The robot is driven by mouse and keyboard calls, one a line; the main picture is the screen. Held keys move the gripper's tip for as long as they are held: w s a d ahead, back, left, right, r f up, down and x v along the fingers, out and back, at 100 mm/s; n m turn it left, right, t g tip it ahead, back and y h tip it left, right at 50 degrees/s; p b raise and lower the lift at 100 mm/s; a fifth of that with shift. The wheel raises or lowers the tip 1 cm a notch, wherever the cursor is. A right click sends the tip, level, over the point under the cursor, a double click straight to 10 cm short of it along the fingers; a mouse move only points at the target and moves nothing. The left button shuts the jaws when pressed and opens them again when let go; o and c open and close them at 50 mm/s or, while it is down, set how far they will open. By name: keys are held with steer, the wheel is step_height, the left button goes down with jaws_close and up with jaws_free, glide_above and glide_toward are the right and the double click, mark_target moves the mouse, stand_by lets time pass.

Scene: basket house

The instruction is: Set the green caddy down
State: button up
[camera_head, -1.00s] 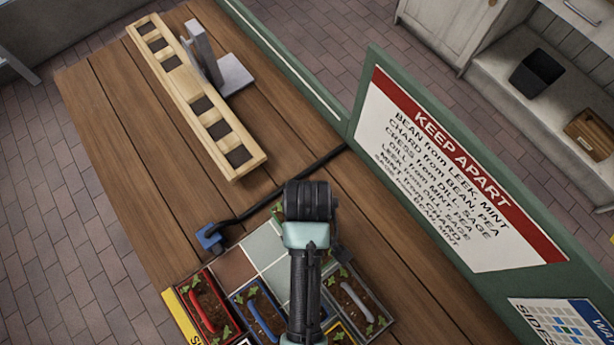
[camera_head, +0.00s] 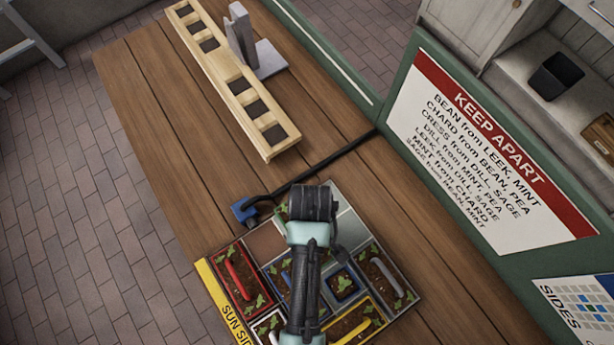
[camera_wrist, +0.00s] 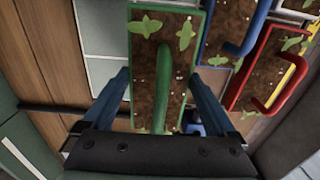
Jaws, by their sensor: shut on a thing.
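The green caddy (camera_wrist: 147,92) shows in the wrist view as a long green-rimmed box of dark soil with small seedlings and a green handle (camera_wrist: 163,80). My gripper (camera_wrist: 160,74) is shut on it, with a blue finger on either side. The exact contact is not clear. In the head view my arm hides nearly all of the caddy; only a bit of green and leaf (camera_head: 281,209) shows beside the wrist, over the far side of the planter tray. Its height above the tray cannot be told.
The tray holds red (camera_head: 240,272), grey (camera_head: 386,275), yellow (camera_head: 352,324) and other caddies, with bare tiles (camera_head: 264,241) at its far side. A cable with a blue plug (camera_head: 243,210), a slotted wooden rack (camera_head: 237,80) and a grey stand (camera_head: 262,60) lie beyond. A sign board (camera_head: 490,150) edges the right.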

steer(key=shift+s+a+f, duration=0.1)
steer(key=shift+a+f, duration=0.05)
steer(key=shift+f, duration=2.35)
steer(key=shift+f, duration=0.2)
steer(key=o, duration=1.3)
steer(key=shift+r, duration=0.15)
